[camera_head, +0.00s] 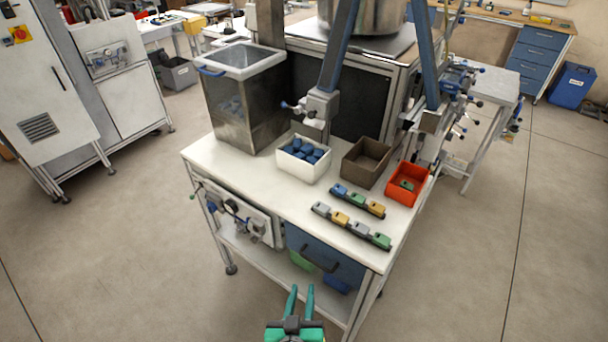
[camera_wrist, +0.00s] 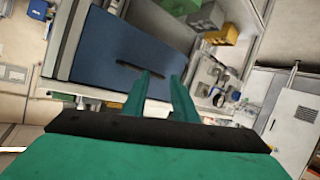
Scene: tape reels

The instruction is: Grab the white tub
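The white tub (camera_head: 301,168) stands on the white table in the head view, left of the brown bin. It is a small open box with several blue pieces (camera_head: 305,150) inside. My gripper (camera_head: 300,290) is in front of the table's near edge, well apart from the tub. Its two green fingers are spread with an empty gap between them. The fingers also show in the wrist view (camera_wrist: 162,92), with a blue panel behind them. I cannot make out the tub in the wrist view.
The white table (camera_head: 240,167) also holds a brown bin (camera_head: 366,163), a red bin (camera_head: 408,184), two rows of coloured blocks (camera_head: 351,227) and a tall clear-sided container (camera_head: 240,95). A machine with metal posts stands behind. Floor (camera_head: 130,250) left of the table is clear.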

